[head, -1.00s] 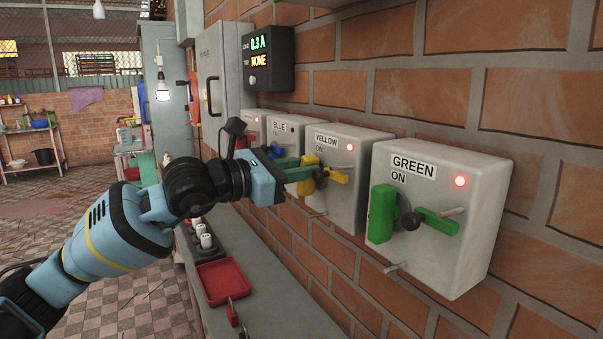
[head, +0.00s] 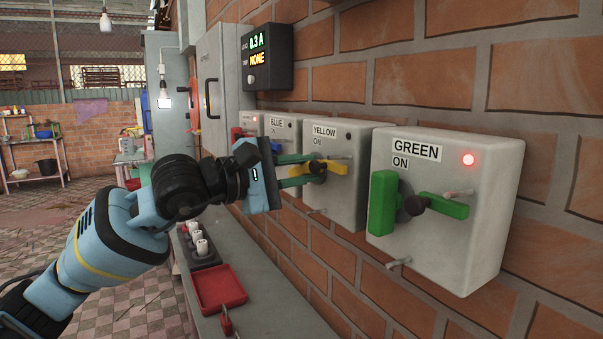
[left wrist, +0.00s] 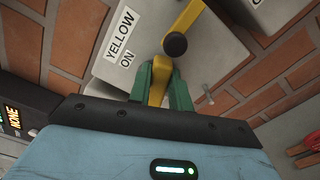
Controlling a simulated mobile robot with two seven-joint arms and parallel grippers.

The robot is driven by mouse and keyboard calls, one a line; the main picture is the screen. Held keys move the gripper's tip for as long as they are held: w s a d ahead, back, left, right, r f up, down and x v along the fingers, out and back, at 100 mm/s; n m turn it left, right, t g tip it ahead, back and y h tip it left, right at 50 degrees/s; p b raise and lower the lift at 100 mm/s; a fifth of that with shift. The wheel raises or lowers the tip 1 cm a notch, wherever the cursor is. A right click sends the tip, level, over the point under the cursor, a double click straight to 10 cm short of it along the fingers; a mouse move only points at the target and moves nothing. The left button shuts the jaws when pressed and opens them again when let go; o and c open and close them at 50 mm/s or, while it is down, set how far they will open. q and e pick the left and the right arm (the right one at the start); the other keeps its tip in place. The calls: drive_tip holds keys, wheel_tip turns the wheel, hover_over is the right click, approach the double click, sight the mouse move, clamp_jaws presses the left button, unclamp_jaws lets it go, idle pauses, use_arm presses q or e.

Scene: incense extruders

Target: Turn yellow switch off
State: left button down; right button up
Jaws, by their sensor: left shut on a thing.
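The yellow switch is a grey wall box (head: 346,199) labelled YELLOW, with a yellow handle (head: 335,167) on its front. The indicator lamp (head: 348,136) at its top right is dark, though the printed label beside the handle reads ON. My left gripper (head: 299,172) is at the box front, its green fingers shut on the yellow handle. In the left wrist view the fingers sit on both sides of the yellow handle (left wrist: 159,88), whose other arm extends past a dark round knob (left wrist: 175,44). My right gripper is not in view.
A green switch box (head: 450,245), lamp lit red, stands close to the right. A blue switch box (head: 286,127) is on the left, partly behind my gripper. A display (head: 266,57) reads 0.3 A and NONE. A red tray (head: 236,299) lies on the bench below.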

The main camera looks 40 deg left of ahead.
use_arm(q)
drive_tip(key=m, duration=0.3)
drive_tip(key=shift+f+m+b, duration=0.3)
drive_tip(key=shift+f+b, duration=0.05)
drive_tip(key=shift+b, duration=0.05)
drive_tip(key=shift+m, duration=0.4)
drive_tip(key=shift+f, duration=0.1)
drive_tip(key=c, duration=1.3)
unclamp_jaws()
